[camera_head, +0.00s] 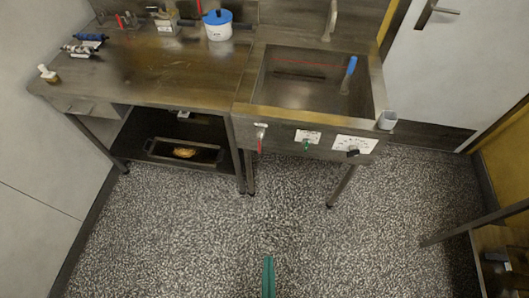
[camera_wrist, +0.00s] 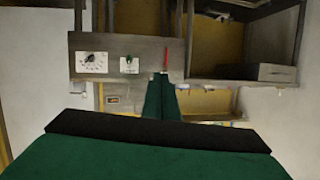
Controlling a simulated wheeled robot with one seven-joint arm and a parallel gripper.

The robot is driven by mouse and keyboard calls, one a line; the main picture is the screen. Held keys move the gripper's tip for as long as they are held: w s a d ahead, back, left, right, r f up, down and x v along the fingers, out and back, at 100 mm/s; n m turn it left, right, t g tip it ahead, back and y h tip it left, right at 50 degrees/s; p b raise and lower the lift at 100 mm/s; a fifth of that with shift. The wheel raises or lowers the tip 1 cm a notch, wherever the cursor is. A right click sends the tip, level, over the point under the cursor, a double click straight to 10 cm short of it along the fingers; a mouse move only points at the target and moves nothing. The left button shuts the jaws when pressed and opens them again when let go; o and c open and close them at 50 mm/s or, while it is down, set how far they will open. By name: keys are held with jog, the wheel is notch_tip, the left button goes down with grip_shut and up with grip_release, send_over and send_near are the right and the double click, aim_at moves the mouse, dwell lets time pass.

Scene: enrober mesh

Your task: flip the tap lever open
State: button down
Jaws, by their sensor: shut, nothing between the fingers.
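A small tap with a red lever (camera_head: 260,144) is on the left of the sink unit's front panel. The lever hangs downward in the head view. In the turned-over wrist view the red lever (camera_wrist: 164,59) shows just beyond the fingertips, in line with them. My gripper (camera_head: 268,260) is green, with its fingers together and nothing between them. In the head view it is over the floor, low in the picture and apart from the panel. In the wrist view the gripper (camera_wrist: 162,82) partly covers the tap area, so the tap's body is hard to make out.
The panel also has a green switch (camera_head: 306,146) in the middle and a dial plate (camera_head: 354,145) on the right. The sink basin (camera_head: 290,95) holds a blue-handled tool (camera_head: 349,72). A workbench (camera_head: 150,75) stands left. The speckled floor in front is clear; a rack (camera_head: 480,225) stands right.

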jog(key=w+d+f+m+g+y, duration=0.15)
jog(key=w+f+m, duration=0.25)
jog(key=w+f, duration=0.4)
jog(key=w+d+f+m+g, duration=0.15)
jog(key=w+f+m, duration=0.3)
jog(key=f, duration=0.55)
jog(key=w+d+r+m+t+y, duration=0.1)
jog(key=w+d+r+t+y, duration=0.1)
jog(key=w, duration=0.7)
jog(key=w+d+r+m+t+y, duration=0.2)
jog(key=w+r, duration=0.4)
jog(key=w, duration=0.3)
jog(key=shift+w+d+r+t+y, duration=0.3)
jog(key=shift+d+t+y, duration=0.2)
jog(key=shift+d+y, duration=0.55)
jog(key=shift+a+m, duration=0.1)
jog(key=shift+m, duration=0.15)
jog(key=s+a+x, duration=0.1)
jog(key=a+x, duration=0.1)
jog(key=x, duration=1)
jog(key=shift+w+a, duration=0.3)
jog(key=shift+a, duration=0.15)
